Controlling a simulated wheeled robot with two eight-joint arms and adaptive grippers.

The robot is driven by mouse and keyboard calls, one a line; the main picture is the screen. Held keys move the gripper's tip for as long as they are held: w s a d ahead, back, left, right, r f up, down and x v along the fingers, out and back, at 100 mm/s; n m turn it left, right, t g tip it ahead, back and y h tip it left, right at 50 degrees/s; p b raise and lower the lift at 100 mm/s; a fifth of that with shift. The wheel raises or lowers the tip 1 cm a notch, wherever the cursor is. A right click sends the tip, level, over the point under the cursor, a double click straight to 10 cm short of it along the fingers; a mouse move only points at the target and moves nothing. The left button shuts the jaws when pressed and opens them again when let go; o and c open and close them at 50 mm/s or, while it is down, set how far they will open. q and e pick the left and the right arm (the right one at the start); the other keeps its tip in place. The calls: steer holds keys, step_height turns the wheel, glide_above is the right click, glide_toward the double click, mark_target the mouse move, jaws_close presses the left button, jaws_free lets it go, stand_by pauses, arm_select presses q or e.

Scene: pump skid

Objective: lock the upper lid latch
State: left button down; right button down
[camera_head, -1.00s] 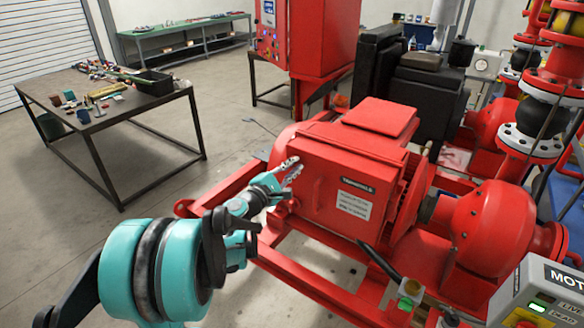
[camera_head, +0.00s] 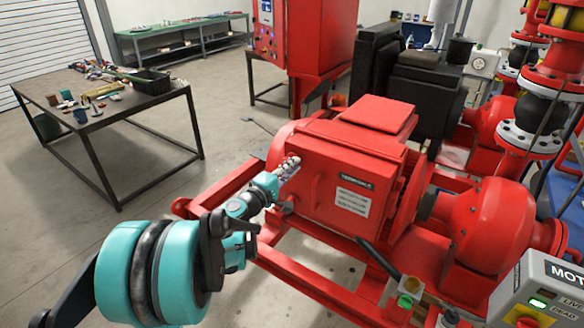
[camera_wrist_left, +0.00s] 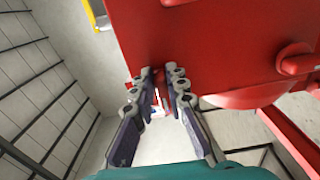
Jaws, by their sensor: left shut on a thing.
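The red terminal box (camera_head: 335,175) stands on the red motor in the head view, its lid side carrying a dark nameplate and a white label. My left gripper (camera_head: 290,163) is at the upper left edge of the box, its fingers close together. In the left wrist view the fingers (camera_wrist_left: 164,78) are shut on a narrow red piece, the upper lid latch (camera_wrist_left: 161,88), mostly hidden between them. Another red latch (camera_wrist_left: 298,62) shows apart to the right in that view. The upper latch's exact angle cannot be told. My right gripper is not in view.
Red skid rails (camera_head: 300,280) run below the box. A red pump housing (camera_head: 490,225) stands to the right, with a grey motor control box (camera_head: 545,290) in front. A workbench (camera_head: 110,110) with tools stands at the left; the floor between is clear.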

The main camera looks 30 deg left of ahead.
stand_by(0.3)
arm_select(q)
steer(key=c, duration=1.5)
jaws_free()
steer(key=shift+c, duration=0.2)
steer(key=shift+s, duration=0.1)
steer(key=s, duration=1.1)
steer(key=shift+s+a, duration=0.4)
steer(key=shift+a, duration=0.05)
